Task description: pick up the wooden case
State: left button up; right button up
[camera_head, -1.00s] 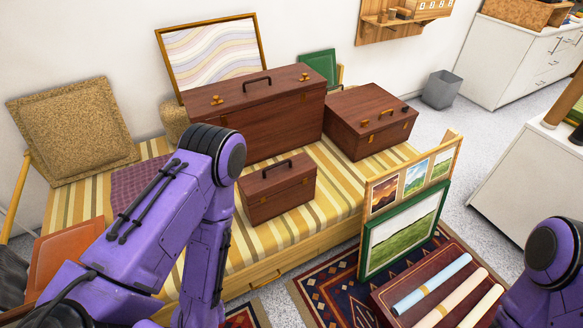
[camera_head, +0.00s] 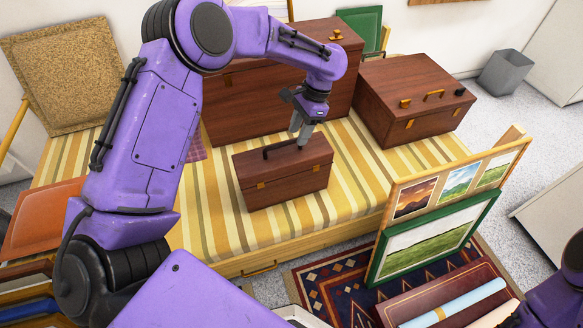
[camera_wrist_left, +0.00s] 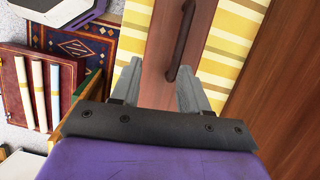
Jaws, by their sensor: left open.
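A small dark wooden case (camera_head: 283,185) with a black top handle and brass clasps stands upright on the striped cushion. In the left wrist view its lid (camera_wrist_left: 160,40) and the dark handle (camera_wrist_left: 181,40) lie just beyond my fingers. My left gripper (camera_head: 301,137) is open above the right part of the lid, near the handle's end. In the left wrist view the two fingers (camera_wrist_left: 160,75) are spread, with the handle closer to the right finger. I cannot tell whether they touch anything. My right gripper is out of view.
A large wooden case (camera_head: 245,105) stands behind the small one, and a medium case (camera_head: 410,100) is to its right. A framed print panel (camera_head: 450,205) stands at the front right. Striped cushion (camera_head: 345,195) is bare around the small case.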

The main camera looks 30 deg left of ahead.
aim_at(282, 144)
pick_arm(q)
jog(key=shift+w+a+r+y, duration=0.2)
jog(key=shift+w+a+r, duration=0.15)
jog(key=shift+r, duration=0.2)
jog(key=shift+w+a+r+y, duration=0.2)
jog(key=shift+a+r, duration=0.2)
jog(key=shift+r, duration=0.1)
jog(key=shift+a+r, duration=0.1)
jog(key=shift+a, duration=0.3)
jog(key=shift+m, duration=0.3)
jog(key=b+x, duration=0.2)
jog(key=x, duration=0.7)
jog(key=shift+s+a+f, duration=0.1)
jog(key=shift+s+f, duration=0.15)
jog(key=shift+f, duration=0.05)
grip_shut()
jog(key=shift+r, duration=0.15)
